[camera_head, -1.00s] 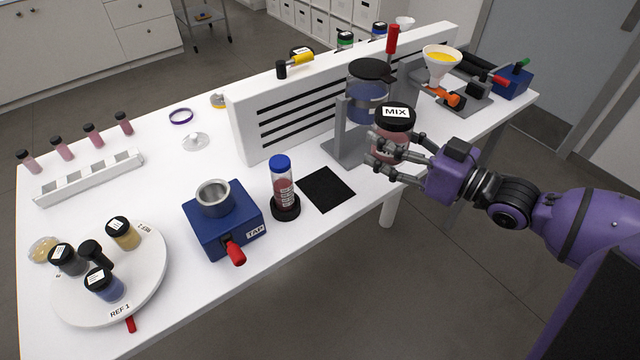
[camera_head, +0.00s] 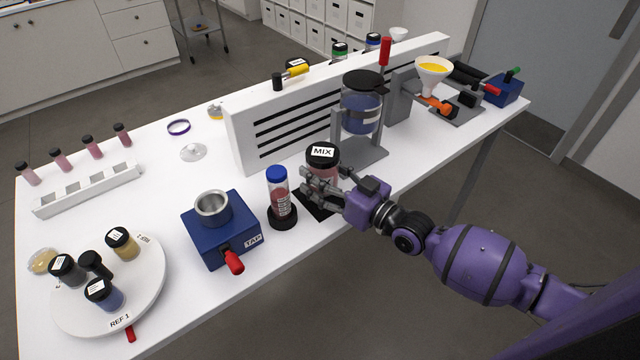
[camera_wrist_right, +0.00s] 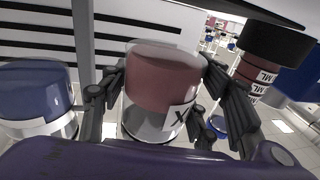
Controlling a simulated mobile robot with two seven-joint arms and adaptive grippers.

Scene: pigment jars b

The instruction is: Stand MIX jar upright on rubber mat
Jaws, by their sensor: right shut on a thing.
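The MIX jar (camera_head: 323,158) has a black lid with a white MIX label and pink contents. It is upright in the head view, over the black rubber mat (camera_head: 312,207). My right gripper (camera_head: 320,188) is shut on the jar's body from the right. The jar and fingers hide most of the mat, so I cannot tell whether the jar's base touches it. In the right wrist view the jar (camera_wrist_right: 160,85) sits between the fingers of my right gripper (camera_wrist_right: 160,100), with part of its label showing. My left gripper is not in view.
A blue-capped tube in a black base (camera_head: 281,200) stands close left of the mat. A blue TAP box (camera_head: 222,240) is further left. A stand with a blue jar (camera_head: 361,110) is behind right, before a white slotted panel (camera_head: 245,135). The table's front edge is near.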

